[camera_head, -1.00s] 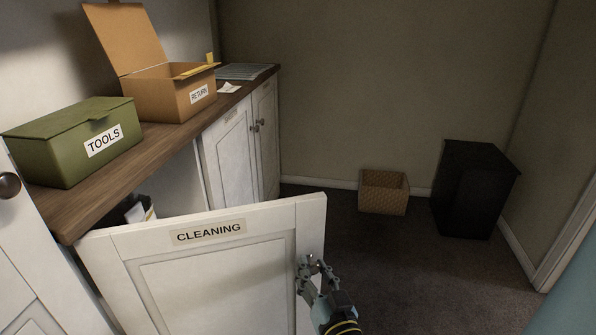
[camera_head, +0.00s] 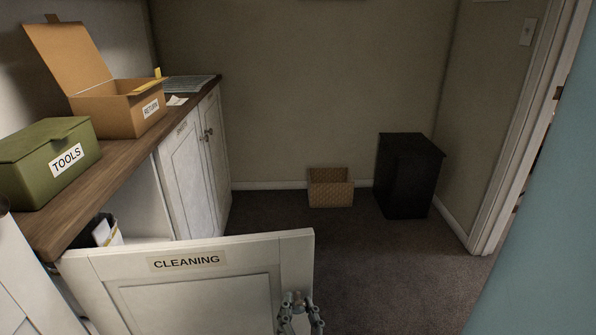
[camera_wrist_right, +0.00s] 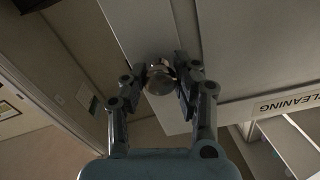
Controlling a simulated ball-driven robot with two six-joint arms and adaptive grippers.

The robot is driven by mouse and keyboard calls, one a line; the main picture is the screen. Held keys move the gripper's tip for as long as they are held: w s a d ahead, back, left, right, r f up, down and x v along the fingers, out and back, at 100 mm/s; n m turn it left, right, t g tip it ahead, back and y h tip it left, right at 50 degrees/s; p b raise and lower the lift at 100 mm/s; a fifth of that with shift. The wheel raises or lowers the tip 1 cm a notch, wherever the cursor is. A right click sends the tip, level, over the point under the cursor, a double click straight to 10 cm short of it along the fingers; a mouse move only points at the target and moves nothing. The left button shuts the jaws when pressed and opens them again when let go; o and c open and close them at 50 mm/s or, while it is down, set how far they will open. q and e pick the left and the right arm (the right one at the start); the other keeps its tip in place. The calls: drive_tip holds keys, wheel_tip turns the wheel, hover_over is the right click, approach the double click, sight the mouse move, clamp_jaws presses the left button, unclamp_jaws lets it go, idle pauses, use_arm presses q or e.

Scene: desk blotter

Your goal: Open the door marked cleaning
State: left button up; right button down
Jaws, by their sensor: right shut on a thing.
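The white door marked CLEANING (camera_head: 200,288) stands swung out from the cabinet, its labelled face towards me. Behind it the compartment is partly visible, with a small bin (camera_head: 104,230) inside. My right gripper (camera_head: 299,303) is at the door's free edge, low in the head view. In the right wrist view my right gripper (camera_wrist_right: 169,82) is shut on the round metal knob (camera_wrist_right: 159,76) of the door, a finger on each side. The CLEANING label (camera_wrist_right: 286,103) shows at the right there. My left gripper is not in view.
A green TOOLS box (camera_head: 47,163) and an open cardboard RETURN box (camera_head: 118,108) stand on the wooden counter (camera_head: 122,160). A wicker basket (camera_head: 330,188) and a black cabinet (camera_head: 408,175) stand by the far wall. The carpet (camera_head: 370,260) right of the door is clear.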

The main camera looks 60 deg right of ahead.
sight(295, 261)
drive_tip(key=c, duration=0.9)
unclamp_jaws()
drive_tip(key=shift+c, duration=0.2)
wheel_tip(295, 261, up, 10)
